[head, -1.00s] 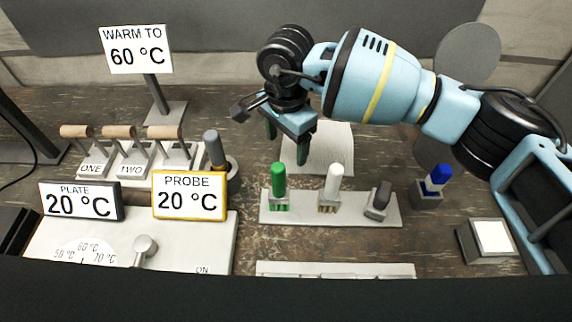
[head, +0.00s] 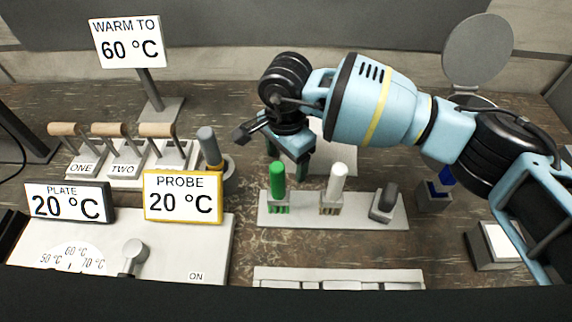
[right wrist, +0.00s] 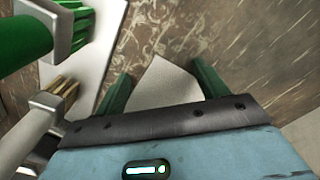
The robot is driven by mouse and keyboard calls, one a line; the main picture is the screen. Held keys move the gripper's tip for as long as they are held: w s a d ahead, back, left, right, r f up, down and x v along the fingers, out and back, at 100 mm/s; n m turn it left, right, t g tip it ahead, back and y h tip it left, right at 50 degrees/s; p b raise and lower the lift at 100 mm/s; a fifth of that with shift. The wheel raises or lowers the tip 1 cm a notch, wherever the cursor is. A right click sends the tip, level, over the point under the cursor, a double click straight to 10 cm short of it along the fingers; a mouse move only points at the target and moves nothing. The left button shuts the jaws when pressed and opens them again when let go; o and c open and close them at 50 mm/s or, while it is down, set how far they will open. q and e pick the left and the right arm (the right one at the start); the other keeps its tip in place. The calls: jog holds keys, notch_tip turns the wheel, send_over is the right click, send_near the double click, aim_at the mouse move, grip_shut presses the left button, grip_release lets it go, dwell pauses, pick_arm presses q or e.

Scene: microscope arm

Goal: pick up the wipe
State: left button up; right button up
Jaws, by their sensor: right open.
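The wipe (head: 336,160) is a pale sheet on the brown worktop, behind the rack of brushes. My right arm covers much of it in the head view. My right gripper (head: 288,156) points down at the sheet's left side, with green fingers apart. In the right wrist view the wipe (right wrist: 160,88) shows as a whitish corner between the two open fingers, with nothing gripped. I cannot tell the exact height of the fingertips above it. My left gripper is out of view.
A rack (head: 295,215) with a green brush (head: 277,180), a white brush (head: 337,183) and a grey-topped item (head: 386,202) stands just in front of the gripper. A blue-topped item (head: 436,190) stands right. The probe display (head: 183,197) stands left.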

jog(key=shift+f, duration=0.1)
jog(key=shift+c, duration=0.2)
jog(key=c, duration=0.6)
grip_shut()
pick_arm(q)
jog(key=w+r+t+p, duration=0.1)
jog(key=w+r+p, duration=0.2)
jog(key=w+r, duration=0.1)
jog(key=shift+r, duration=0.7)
pick_arm(e)
notch_tip(320, 180, up, 12)
pick_arm(q)
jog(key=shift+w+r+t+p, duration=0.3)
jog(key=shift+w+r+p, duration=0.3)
jog(key=shift+p, duration=0.3)
pick_arm(e)
notch_tip(320, 180, up, 9)
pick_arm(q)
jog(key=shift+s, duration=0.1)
